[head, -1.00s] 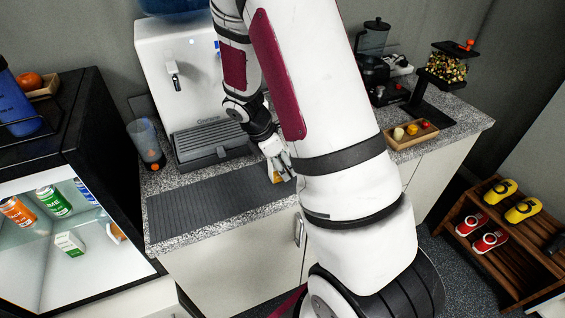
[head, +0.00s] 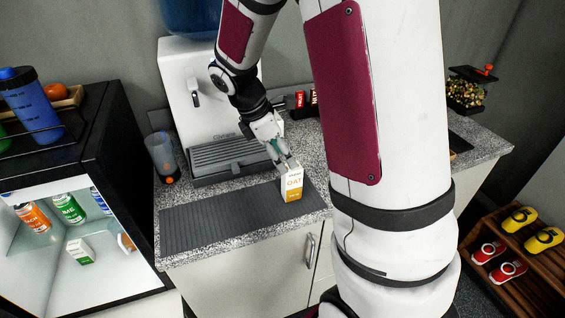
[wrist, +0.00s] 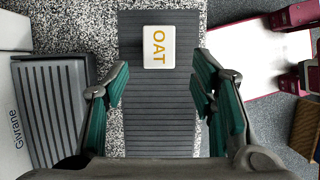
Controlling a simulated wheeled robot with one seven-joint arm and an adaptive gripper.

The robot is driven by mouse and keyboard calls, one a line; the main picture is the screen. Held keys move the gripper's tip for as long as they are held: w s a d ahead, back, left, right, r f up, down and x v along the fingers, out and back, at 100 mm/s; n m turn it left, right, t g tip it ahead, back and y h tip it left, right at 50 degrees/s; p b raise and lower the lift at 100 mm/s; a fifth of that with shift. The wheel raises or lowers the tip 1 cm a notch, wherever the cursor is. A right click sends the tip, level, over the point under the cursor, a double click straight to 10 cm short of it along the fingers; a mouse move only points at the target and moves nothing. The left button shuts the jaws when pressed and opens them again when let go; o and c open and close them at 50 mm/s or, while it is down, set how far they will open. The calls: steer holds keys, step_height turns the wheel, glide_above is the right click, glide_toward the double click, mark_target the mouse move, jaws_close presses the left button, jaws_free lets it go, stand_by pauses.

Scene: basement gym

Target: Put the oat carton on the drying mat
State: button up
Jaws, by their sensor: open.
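The oat carton (head: 293,184), white with an orange lower part and orange lettering, stands upright on the right end of the dark ribbed drying mat (head: 215,219). In the wrist view the carton's white top (wrist: 159,47) reads OAT and lies over the mat (wrist: 160,118). My gripper (head: 284,164) is just above and behind the carton in the head view. In the wrist view my gripper (wrist: 160,88) has its green-padded fingers spread wide, with nothing between them and the carton beyond their tips.
A water dispenser (head: 193,95) with a grey drip tray (head: 230,158) stands behind the mat. A clear tumbler (head: 162,158) is left of it. An open-fronted lit fridge (head: 75,245) holds cans and a small carton (head: 80,251). The mat's left part is bare.

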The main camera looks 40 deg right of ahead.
steer(key=s+a+r+m+t+y, duration=0.4)
steer(key=s+a+r+m+t, duration=0.2)
steer(key=s+a+r+m, duration=0.8)
steer(key=s+r, duration=0.2)
steer(key=s, duration=0.1)
steer(key=shift+s+a+m, duration=0.3)
steer(key=shift+s, duration=0.1)
steer(key=shift+r, duration=0.1)
